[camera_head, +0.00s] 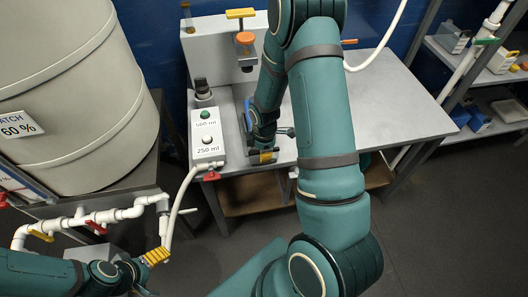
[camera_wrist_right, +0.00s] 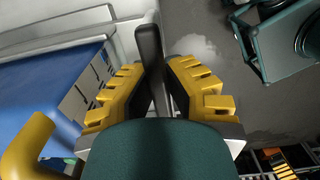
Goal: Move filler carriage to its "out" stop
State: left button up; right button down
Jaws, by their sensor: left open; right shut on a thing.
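My right gripper (camera_head: 263,156) reaches down at the front edge of the filler bench. In the right wrist view its yellow fingers (camera_wrist_right: 168,90) are closed on a dark upright bar (camera_wrist_right: 149,45), which looks like a handle. A blue body (camera_wrist_right: 40,95) lies to its left there, with a yellow curved part (camera_wrist_right: 28,140). In the head view only a blue edge (camera_head: 247,115) shows beside my right wrist. The filler carriage is mostly hidden by my arm, and I cannot make out its stops. My left gripper (camera_head: 157,256) is open at the lower left, near a pale hose.
A control box (camera_head: 207,140) marked 500 ml and 250 ml stands left of my right gripper. The filler stand (camera_head: 215,50) is behind it. A large tank (camera_head: 75,90) and white pipes (camera_head: 125,212) fill the left. The bench top (camera_head: 395,100) is clear at right.

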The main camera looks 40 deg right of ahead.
jog(key=shift+s+a+f, duration=0.15)
jog(key=shift+s, duration=0.15)
jog(key=c, duration=1)
grip_release()
jog(key=shift+w, duration=0.1)
jog(key=shift+r, duration=0.3)
notch_tip(320, 180, up, 12)
jog(key=shift+f, duration=0.2)
